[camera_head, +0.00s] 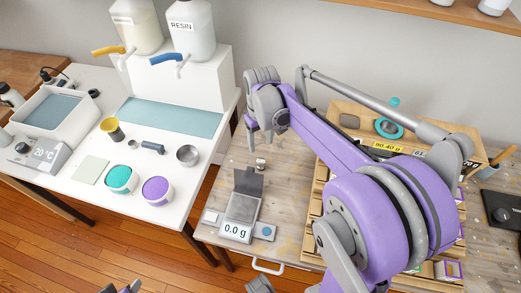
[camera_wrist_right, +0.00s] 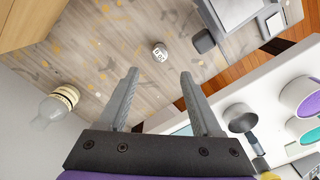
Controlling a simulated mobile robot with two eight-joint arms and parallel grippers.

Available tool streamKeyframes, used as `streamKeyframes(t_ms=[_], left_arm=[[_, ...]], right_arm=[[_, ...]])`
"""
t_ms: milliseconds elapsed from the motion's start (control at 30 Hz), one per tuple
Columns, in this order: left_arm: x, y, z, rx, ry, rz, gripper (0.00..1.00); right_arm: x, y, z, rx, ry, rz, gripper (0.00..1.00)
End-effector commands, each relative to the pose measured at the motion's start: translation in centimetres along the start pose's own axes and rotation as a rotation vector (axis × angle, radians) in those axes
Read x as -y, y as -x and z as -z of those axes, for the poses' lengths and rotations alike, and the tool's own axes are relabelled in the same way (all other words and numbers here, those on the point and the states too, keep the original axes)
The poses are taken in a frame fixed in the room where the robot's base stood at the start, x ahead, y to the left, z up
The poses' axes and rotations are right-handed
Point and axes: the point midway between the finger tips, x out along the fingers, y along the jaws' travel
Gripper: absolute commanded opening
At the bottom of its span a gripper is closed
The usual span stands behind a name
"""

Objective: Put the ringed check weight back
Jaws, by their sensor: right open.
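A small pale cylinder with dark markings (camera_head: 260,164), which looks like the check weight, stands on the wooden bench behind the scale. In the right wrist view it (camera_wrist_right: 160,52) shows beyond my fingertips, between their lines; whether it is ringed is too small to tell. My right gripper (camera_head: 262,141) is open and empty above the bench; its two fingers (camera_wrist_right: 158,76) are spread apart in the wrist view. The scale (camera_head: 240,208) reads 0.0 g and its dark lid stands raised. A dark part at the bottom edge (camera_head: 130,287) may be my left gripper, mostly cut off.
A wooden rack (camera_head: 345,108) with yellow weight labels stands at right, partly behind my right arm. A white table (camera_head: 85,130) at left holds resin dispensers and coloured cups (camera_head: 157,190). A clear jar with a banded top (camera_wrist_right: 58,104) shows left in the wrist view.

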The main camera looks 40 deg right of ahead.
Motion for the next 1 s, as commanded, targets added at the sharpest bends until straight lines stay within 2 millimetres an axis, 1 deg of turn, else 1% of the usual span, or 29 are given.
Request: streamKeyframes(t_ms=[67, 167, 267, 400, 500, 600, 700, 800, 1000], left_arm=[[0.0, 0.0, 0.0, 0.000, 0.000, 0.000, 0.50], [0.0, 0.0, 0.0, 0.000, 0.000, 0.000, 0.50], [0.0, 0.0, 0.0, 0.000, 0.000, 0.000, 0.50], [0.0, 0.0, 0.0, 0.000, 0.000, 0.000, 0.50], [0.0, 0.0, 0.0, 0.000, 0.000, 0.000, 0.50], [0.0, 0.0, 0.0, 0.000, 0.000, 0.000, 0.50], [0.0, 0.0, 0.0, 0.000, 0.000, 0.000, 0.50], [0.0, 0.0, 0.0, 0.000, 0.000, 0.000, 0.50], [0.0, 0.0, 0.0, 0.000, 0.000, 0.000, 0.50]], right_arm=[[0.4, 0.5, -0.4, -0.008, 0.003, -0.002, 0.66], [2.0, 0.9, -1.7, -0.044, 0.015, -0.008, 0.66], [4.4, 1.1, -4.1, -0.109, 0.034, -0.015, 0.66], [7.8, 0.7, -8.3, -0.225, 0.063, -0.017, 0.66], [9.7, -0.1, -11.1, -0.303, 0.082, -0.007, 0.66], [10.9, -1.0, -13.3, -0.369, 0.095, 0.005, 0.66], [11.7, -1.8, -14.7, -0.415, 0.104, 0.016, 0.66], [12.1, -2.3, -15.5, -0.440, 0.108, 0.023, 0.66], [12.2, -2.5, -15.7, -0.450, 0.108, 0.026, 0.66]])
